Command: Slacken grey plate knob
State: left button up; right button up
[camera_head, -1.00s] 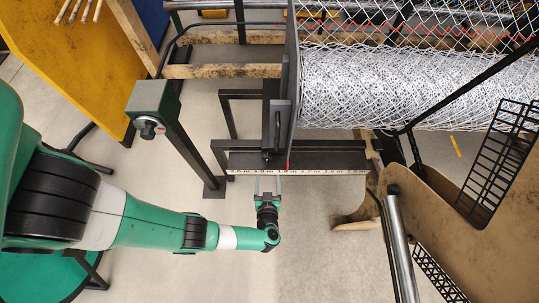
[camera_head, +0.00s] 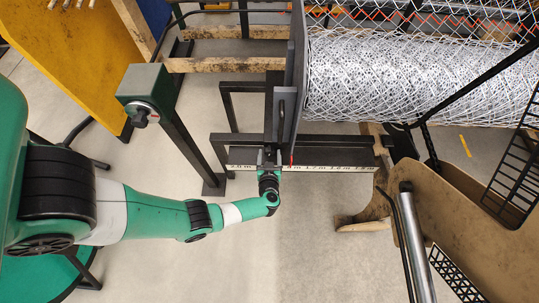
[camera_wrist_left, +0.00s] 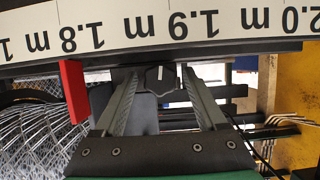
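The upright grey plate (camera_head: 296,65) stands at the left end of the wire mesh roll in the head view. A black knob (camera_wrist_left: 160,78) shows in the left wrist view, below the ruler strip, with a white mark on its face. My left gripper (camera_wrist_left: 159,76) is open. Its two fingers stand on either side of the knob, with a gap on each side. In the head view my left gripper (camera_head: 268,158) is at the ruler's edge, below the plate. The knob cannot be made out there. My right gripper is not in view.
A white ruler strip (camera_head: 335,168) runs along the front of the frame, close above my gripper. A red pointer (camera_wrist_left: 73,92) hangs beside the fingers. The mesh roll (camera_head: 400,85) lies right.

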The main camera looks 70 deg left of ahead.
pick_arm(q)
grip_shut()
dwell(0.3)
jog(key=shift+n+t+p, duration=0.4)
jog(key=shift+n, duration=0.1)
jog(key=shift+s+n+t, duration=0.1)
jog(key=shift+n+t, duration=0.2)
jog(key=shift+n, duration=0.2)
jog(key=shift+n+t, duration=0.3)
jog(key=shift+n, duration=0.2)
jog(key=shift+n+t+h, duration=0.3)
jog(key=shift+n+t, duration=0.3)
jog(key=shift+n, duration=0.4)
